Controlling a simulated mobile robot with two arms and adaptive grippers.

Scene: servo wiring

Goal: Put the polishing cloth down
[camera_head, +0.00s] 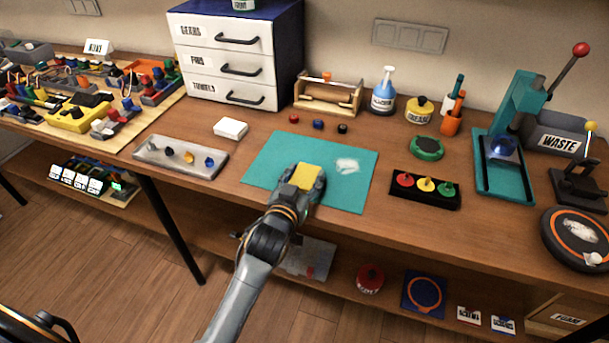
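A yellow pad-like piece (306,176), which looks like the polishing cloth, is between the fingers of my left gripper (305,180). The fingers sit against both of its sides, and it fills the gap between them. The gripper is over the front middle of the teal mat (268,160); whether the cloth touches the mat is hard to tell. A whitish patch (347,165) shows on the mat to the right of the gripper. My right gripper is not in view.
A metal tray with small knobs (150,158) lies left of the mat. A black holder with coloured knobs (425,198) lies to its right. Small pucks (318,124) and a wooden rack (328,104) stand behind. A teal press (480,180) stands farther right. The mat's left part is clear.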

